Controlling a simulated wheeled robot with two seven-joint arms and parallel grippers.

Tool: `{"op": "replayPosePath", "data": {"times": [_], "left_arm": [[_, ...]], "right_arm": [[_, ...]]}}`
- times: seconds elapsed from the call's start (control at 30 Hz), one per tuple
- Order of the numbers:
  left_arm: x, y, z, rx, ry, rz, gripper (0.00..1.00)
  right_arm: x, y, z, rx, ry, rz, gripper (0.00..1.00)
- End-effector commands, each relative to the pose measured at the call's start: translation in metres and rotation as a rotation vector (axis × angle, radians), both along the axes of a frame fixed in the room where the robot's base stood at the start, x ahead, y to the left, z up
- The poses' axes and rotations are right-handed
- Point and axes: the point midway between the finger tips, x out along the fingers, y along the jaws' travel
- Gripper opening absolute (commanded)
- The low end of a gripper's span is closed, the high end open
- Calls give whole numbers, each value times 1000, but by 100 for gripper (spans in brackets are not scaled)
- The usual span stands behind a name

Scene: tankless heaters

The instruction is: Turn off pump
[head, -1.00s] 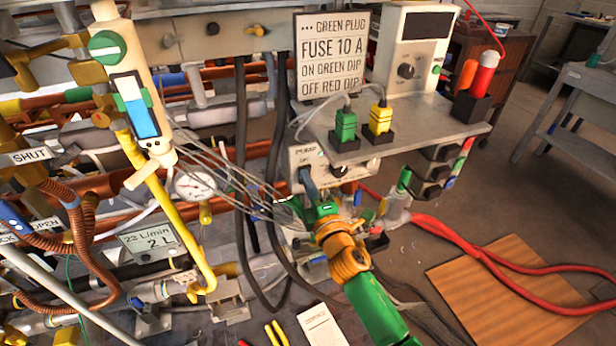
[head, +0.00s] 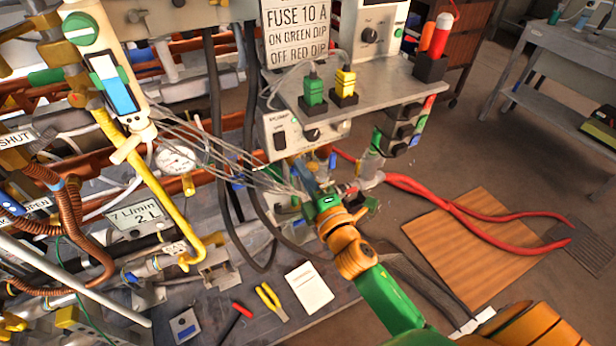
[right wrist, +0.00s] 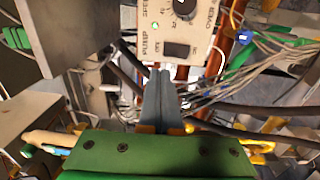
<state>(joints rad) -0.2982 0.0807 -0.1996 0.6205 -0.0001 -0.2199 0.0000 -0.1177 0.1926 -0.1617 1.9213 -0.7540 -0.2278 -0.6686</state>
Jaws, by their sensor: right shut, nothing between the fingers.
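The pump box (head: 333,128) is a beige panel under a grey shelf, with a black rocker switch (head: 280,140) and a dark dial (head: 312,134). In the right wrist view, the panel (right wrist: 203,38) reads PUMP and shows the rocker switch (right wrist: 176,50) and part of the dial (right wrist: 185,8). My right gripper (head: 302,168) is shut and empty, just below the panel. In the right wrist view its grey fingers (right wrist: 160,78) point toward the switch, with a small apparent gap. The rocker's tilt is too small to tell. My left gripper is not in view.
A display (head: 134,216) reads 7 L/min. Green (head: 313,90) and yellow (head: 345,85) plugs stand on the shelf (head: 400,88) above the pump. Thin wires run left of my gripper.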

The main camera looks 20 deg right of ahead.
Motion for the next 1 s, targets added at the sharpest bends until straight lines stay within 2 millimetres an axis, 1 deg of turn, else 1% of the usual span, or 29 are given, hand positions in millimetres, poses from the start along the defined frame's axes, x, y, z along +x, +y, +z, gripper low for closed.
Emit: {"op": "replayPosePath", "data": {"times": [0.03, 0.1, 0.2, 0.3, 0.67, 0.73, 0.77, 0.83, 0.87, 0.9, 0.97, 1.0], "left_arm": [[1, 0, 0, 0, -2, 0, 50], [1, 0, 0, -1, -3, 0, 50], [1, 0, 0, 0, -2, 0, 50], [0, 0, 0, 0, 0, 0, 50], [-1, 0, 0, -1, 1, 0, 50], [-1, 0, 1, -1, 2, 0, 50], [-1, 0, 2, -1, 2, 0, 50], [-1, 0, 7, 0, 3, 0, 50], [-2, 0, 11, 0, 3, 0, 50], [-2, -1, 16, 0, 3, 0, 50], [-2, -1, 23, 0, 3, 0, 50], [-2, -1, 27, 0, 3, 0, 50]], "right_arm": [[-9, 0, 0, 0, 2, 1, 0], [-18, 0, 2, 1, 1, 1, 0], [-26, 0, 3, 1, 0, 1, 0], [-28, -1, 4, 1, -1, 1, 0], [-28, -1, 4, 0, -1, 1, 0], [-28, -1, 0, 9, 12, 0, 0], [-27, -1, -7, 24, 33, -1, 0], [-28, -3, -42, 100, 138, -7, 0], [-31, -4, -66, 151, 207, -16, 0], [-39, -6, -103, 236, 315, -38, 0], [-61, -8, -163, 381, 491, -94, 0], [-83, -10, -200, 476, 604, -144, 0]]}}
